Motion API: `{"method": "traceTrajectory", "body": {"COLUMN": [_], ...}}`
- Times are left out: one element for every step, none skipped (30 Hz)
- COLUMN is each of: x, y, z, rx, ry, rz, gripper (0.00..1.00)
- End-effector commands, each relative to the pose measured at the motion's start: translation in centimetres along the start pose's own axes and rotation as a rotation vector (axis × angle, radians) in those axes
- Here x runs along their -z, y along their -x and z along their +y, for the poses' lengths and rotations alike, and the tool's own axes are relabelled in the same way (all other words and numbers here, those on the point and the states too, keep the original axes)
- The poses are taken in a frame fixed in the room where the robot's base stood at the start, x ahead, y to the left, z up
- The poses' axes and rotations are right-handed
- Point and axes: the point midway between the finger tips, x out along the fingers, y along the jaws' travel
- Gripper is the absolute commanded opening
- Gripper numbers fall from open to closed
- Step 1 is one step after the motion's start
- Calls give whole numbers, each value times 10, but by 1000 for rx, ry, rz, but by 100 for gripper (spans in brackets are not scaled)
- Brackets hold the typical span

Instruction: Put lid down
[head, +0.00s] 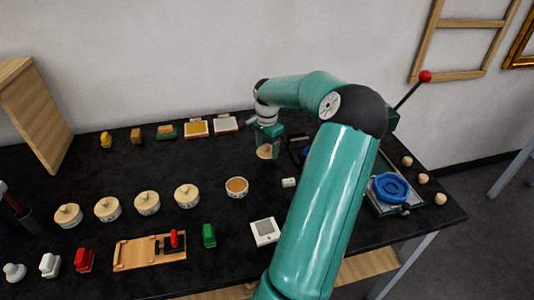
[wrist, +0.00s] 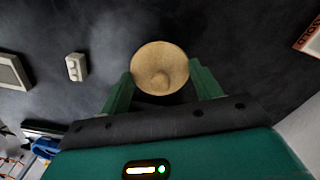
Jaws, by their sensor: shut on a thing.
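My gripper (head: 266,142) is shut on a round pale wooden lid (head: 266,152) over the far middle of the black table. In the wrist view the lid (wrist: 160,68) sits between the two green fingers of the gripper (wrist: 162,86), its small round knob between them. I cannot tell whether the lid touches the table. An open round container (head: 237,187) with orange-brown contents stands nearer, left of the gripper. Several similar pale round containers with lids (head: 187,195) stand in a row to its left.
A white block (head: 288,182) and a white device (head: 264,231) lie right of the open container. A blue round piece (head: 391,187) sits on a device at the right. Flat pads (head: 196,127) lie along the back. Table between is clear.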

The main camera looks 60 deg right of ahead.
Motion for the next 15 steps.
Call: {"method": "traceTrajectory", "body": {"x": [1, 2, 3, 4, 4, 4, 4, 4, 3, 3, 3, 3, 3, 3, 3], "y": [-2, -4, -7, -10, -15, -22, -27, -31, -35, -37, -38, -37, -37, -37, -37], "z": [-2, -3, -4, -5, -4, -4, -4, -4, -4, -4, -4, -4, -4, -4, -4], "rx": [1, 1, 1, 0, -2, -3, -2, -1, -1, 0, 0, 0, 0, 0, 0], "ry": [0, -1, -1, -1, -2, -1, -1, -1, -1, -1, -1, 0, -1, -1, -1], "rz": [-1, -1, -2, -2, -3, -3, -4, -3, -2, -2, -1, 0, 0, 0, 0], "gripper": [42, 42, 42, 42, 42, 42, 42, 42, 42, 42, 42, 42, 42, 42, 42]}}
